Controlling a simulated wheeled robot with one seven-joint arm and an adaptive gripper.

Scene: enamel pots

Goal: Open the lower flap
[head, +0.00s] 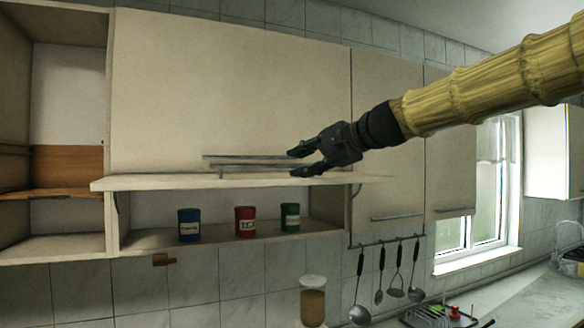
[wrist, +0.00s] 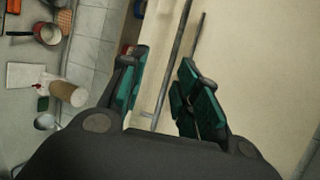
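The lower flap (head: 140,183) of the wall cabinet stands out roughly level, seen nearly edge-on in the head view. The compartment (head: 215,205) below it is uncovered. A thin bar handle (head: 245,168) sits along the flap, just below another bar handle (head: 225,157) by the big upper door (head: 230,85). My gripper (head: 292,163) is at the right end of these bars, its fingers apart. In the wrist view, one bar (wrist: 172,70) runs between the open fingers (wrist: 166,58) with gaps on both sides. A second bar (wrist: 193,45) lies behind it.
A blue canister (head: 189,225), a red canister (head: 245,221) and a green canister (head: 290,217) stand in the compartment. Ladles and other utensils (head: 380,275) hang from a rail at lower right. A jar (head: 313,302) stands below. Closed cabinet doors (head: 388,120) are at right.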

